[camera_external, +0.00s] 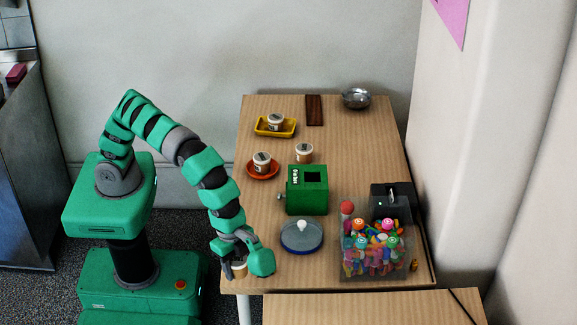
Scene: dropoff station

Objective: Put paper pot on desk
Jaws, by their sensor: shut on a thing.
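The desk (256,215) is a light wood table in the middle of the view. My gripper (241,266) is at its front left corner, shut on a small pale pot (239,270). The gripper hides most of that pot, and I cannot tell whether it touches the desk. Similar white and brown paper pots stand further back: one (275,122) in a yellow tray (262,132), one (262,162) on an orange-red saucer (250,174), and one (304,153) directly on the desk.
A green box (307,193) with a top opening stands mid-desk. A blue-grey round dish (301,243) is in front. A clear bin of colourful items (375,265) and a black device (393,199) are at right. A metal bowl (356,98) and dark block (314,110) are at back.

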